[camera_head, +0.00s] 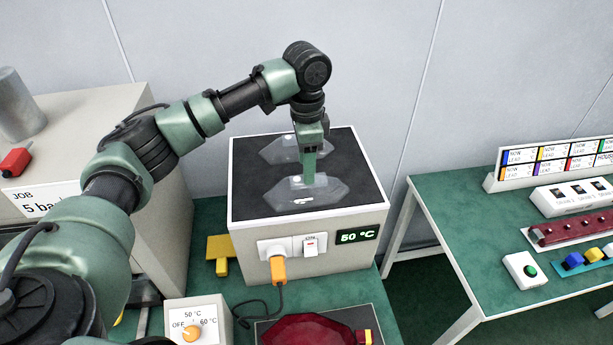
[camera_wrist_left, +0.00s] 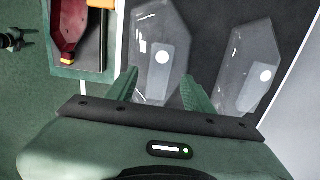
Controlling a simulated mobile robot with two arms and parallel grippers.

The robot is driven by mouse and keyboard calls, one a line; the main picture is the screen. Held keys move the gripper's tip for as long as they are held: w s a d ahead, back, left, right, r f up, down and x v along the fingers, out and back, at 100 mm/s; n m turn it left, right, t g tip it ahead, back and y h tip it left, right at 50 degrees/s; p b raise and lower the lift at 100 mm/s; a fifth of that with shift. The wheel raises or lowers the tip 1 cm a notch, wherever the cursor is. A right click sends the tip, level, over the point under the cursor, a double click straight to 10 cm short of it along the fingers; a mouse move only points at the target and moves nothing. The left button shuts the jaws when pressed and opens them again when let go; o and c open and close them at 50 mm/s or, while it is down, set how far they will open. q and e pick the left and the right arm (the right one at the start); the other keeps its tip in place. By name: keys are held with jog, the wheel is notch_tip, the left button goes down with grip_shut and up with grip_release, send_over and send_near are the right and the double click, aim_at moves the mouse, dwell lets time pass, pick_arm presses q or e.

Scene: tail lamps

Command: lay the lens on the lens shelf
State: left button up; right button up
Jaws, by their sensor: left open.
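Two clear, pointed lenses lie on the dark top (camera_head: 252,207) of a light box that shows 50 °C: a near lens (camera_head: 328,192) and a far lens (camera_head: 280,150). My left gripper (camera_head: 309,180) points down over the near lens and hides part of it. In the left wrist view its fingers (camera_wrist_left: 160,92) are apart, with the near lens (camera_wrist_left: 150,28) showing between and beyond them; whether they touch it I cannot tell. The far lens (camera_wrist_left: 252,50) lies beside the right finger. No surface is clearly marked as the lens shelf. My right gripper is not in view.
A red housing (camera_head: 305,332) lies in a dark tray at the front. A dial box (camera_head: 197,325) and a yellow item (camera_head: 220,248) stand left of it. A second green table (camera_head: 450,230) at the right holds a button box (camera_head: 524,270) and several parts.

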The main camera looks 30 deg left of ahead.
pick_arm(q)
notch_tip(320, 180, up, 9)
jog(key=b, duration=0.1)
jog(key=shift+f+b, duration=0.2)
jog(key=shift+b, duration=0.2)
